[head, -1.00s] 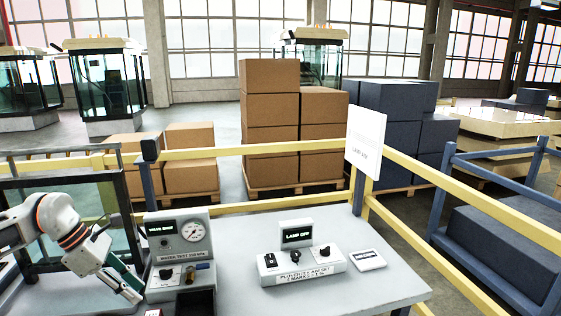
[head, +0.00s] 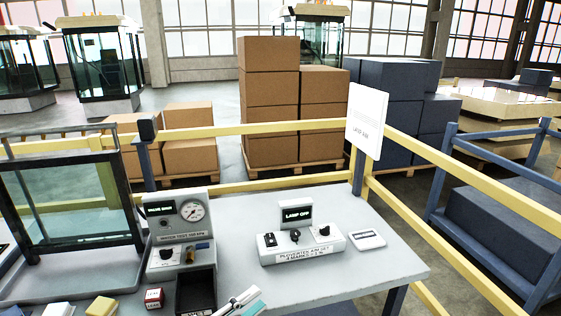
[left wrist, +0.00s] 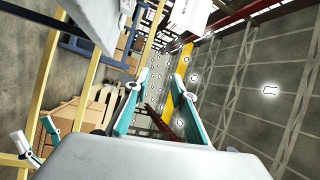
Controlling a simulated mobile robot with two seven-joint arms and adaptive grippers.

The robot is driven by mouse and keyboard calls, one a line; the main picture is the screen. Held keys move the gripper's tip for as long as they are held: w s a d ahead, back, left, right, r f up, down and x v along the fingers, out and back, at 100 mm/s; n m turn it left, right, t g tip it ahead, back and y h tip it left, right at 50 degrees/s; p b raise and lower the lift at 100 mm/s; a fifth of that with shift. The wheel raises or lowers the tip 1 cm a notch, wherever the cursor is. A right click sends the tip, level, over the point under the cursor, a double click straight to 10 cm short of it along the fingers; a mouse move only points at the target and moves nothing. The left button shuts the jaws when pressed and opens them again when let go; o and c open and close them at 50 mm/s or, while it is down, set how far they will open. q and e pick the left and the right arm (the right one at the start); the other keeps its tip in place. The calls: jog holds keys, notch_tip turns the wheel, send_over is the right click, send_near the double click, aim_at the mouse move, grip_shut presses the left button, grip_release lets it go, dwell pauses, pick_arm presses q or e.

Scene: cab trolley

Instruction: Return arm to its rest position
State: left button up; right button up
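My left gripper (head: 243,298) shows at the bottom edge of the head view, in front of the table's near edge, with only its white and teal finger parts visible. In the left wrist view its two teal fingers (left wrist: 161,72) stand apart with nothing between them, so it is open and empty. What looks like part of my right gripper (left wrist: 35,140) shows small at the left of the left wrist view; its opening is unclear. My right gripper does not show in the head view.
The grey table (head: 335,275) carries a gauge box (head: 180,235), a lamp box (head: 300,247), a black tray (head: 196,291) and small blocks (head: 102,306). A glass-sided frame (head: 75,215) stands at left. A yellow rail (head: 270,127) and a sign (head: 367,120) stand behind.

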pick_arm(q)
jog(key=s+a+f+n+y, duration=0.4)
jog(key=s+f+n, duration=0.1)
jog(key=f+n, duration=0.2)
jog(key=s+a+f+n+g+y, duration=0.1)
jog(key=s+a+f+n+y, duration=0.3)
jog(key=f, duration=0.5)
jog(key=s+a+f+n+g+y, duration=0.1)
jog(key=s+a+f+n+y, duration=0.3)
jog(key=s+f+n, duration=0.3)
jog(key=a+n, duration=0.1)
jog(key=n, duration=0.2)
jog(key=shift+s+a+f, duration=0.25)
jog(key=shift+s+f, duration=0.1)
jog(key=shift+f, duration=0.05)
